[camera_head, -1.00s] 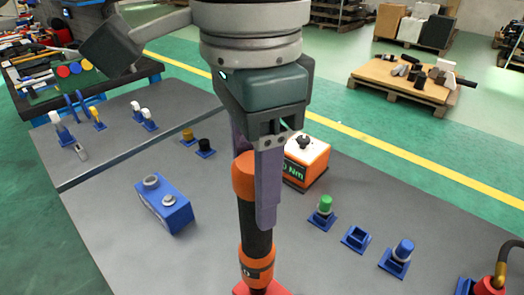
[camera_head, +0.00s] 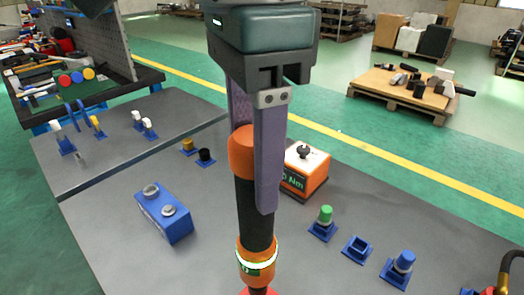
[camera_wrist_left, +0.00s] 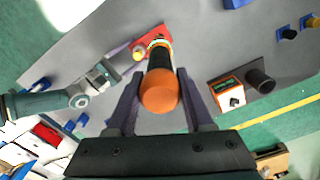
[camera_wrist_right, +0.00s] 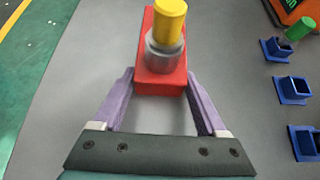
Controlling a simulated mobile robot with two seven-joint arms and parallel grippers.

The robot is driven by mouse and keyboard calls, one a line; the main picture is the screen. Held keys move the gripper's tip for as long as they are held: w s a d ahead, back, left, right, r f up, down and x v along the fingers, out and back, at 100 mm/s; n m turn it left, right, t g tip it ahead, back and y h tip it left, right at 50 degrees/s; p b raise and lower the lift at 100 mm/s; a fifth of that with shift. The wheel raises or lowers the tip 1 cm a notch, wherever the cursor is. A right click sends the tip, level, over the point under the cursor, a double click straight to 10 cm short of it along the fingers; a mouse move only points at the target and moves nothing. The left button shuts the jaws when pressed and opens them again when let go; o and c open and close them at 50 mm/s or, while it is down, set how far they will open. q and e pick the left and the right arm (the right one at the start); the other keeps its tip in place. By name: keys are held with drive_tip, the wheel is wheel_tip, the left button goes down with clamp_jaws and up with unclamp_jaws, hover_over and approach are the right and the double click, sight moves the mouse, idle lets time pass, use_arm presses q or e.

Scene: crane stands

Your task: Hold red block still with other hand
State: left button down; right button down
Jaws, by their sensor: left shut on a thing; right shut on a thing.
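The red block (camera_wrist_right: 160,82) lies between the fingers of my right gripper (camera_wrist_right: 160,80), which is shut on it. A yellow cylinder (camera_wrist_right: 169,22) stands in a grey collar on the block. In the left wrist view the red block (camera_wrist_left: 152,33) shows beside the far end of an orange and black tool (camera_wrist_left: 160,92). My left gripper (camera_head: 253,180) is shut around this tool, which is upright in the head view. A ring near the tool's lower end glows white-green. In the head view, only a bit of red shows below the tool, and my right gripper is out of view.
A blue block (camera_head: 164,214) with two round tops stands left on the grey table (camera_head: 110,235). An orange and white box (camera_head: 305,170) marked Nm stands behind the tool. Small blue holders (camera_head: 357,249), some with green or blue pegs, stand on the right.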

use_arm(q)
drive_tip(key=shift+r, duration=0.7)
use_arm(e)
unclamp_jaws()
drive_tip(key=shift+s+d, duration=0.1)
drive_tip(key=shift+d, duration=0.05)
